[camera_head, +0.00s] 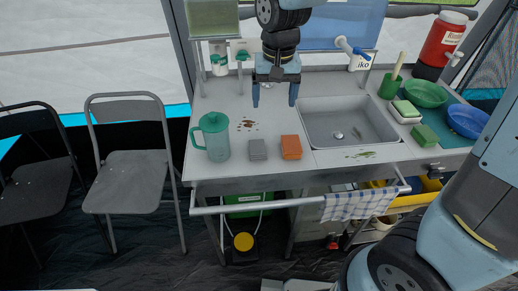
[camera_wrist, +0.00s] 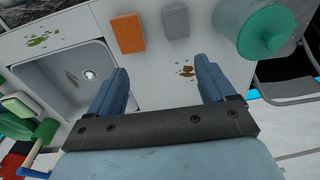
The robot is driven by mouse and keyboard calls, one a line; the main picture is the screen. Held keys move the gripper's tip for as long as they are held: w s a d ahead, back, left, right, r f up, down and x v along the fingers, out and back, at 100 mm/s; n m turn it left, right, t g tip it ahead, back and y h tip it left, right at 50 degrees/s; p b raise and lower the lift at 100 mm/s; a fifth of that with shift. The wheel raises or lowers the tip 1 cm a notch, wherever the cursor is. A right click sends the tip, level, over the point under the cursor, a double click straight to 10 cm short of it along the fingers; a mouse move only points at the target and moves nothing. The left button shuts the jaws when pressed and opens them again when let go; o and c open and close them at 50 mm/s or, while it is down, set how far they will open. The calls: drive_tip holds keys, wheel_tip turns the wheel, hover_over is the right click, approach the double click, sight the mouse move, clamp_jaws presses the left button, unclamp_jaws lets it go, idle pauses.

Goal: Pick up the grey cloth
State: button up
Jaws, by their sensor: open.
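A small folded grey cloth (camera_head: 258,150) lies on the white counter, between a teal pitcher and an orange cloth. It also shows in the wrist view (camera_wrist: 175,22), near the top and beyond my fingertips. My gripper (camera_head: 275,100) is above the counter, behind the grey cloth and left of the sink. Its two blue fingers are wide apart with nothing between them; they also show in the wrist view (camera_wrist: 160,80). The orange cloth (camera_head: 291,147) lies just right of the grey cloth, with a small gap between them.
The teal pitcher (camera_head: 216,140) stands just left of the grey cloth. A sink (camera_head: 347,124) is to the right. Brown stains (camera_head: 246,124) mark the counter behind the cloth. A rail (camera_head: 270,203) with a checked towel (camera_head: 358,204) runs along the front.

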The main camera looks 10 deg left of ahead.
drive_tip(key=a+f, duration=0.3)
drive_tip(key=a, duration=0.1)
approach(257, 145)
drive_tip(key=f, duration=0.5)
drive_tip(key=shift+a, duration=0.2)
drive_tip(key=shift+w+d+f, duration=0.15)
drive_tip(key=shift+f, duration=2.45)
drive_tip(key=shift+c, duration=0.5)
drive_tip(key=c, duration=1)
drive_tip(key=shift+r, duration=0.15)
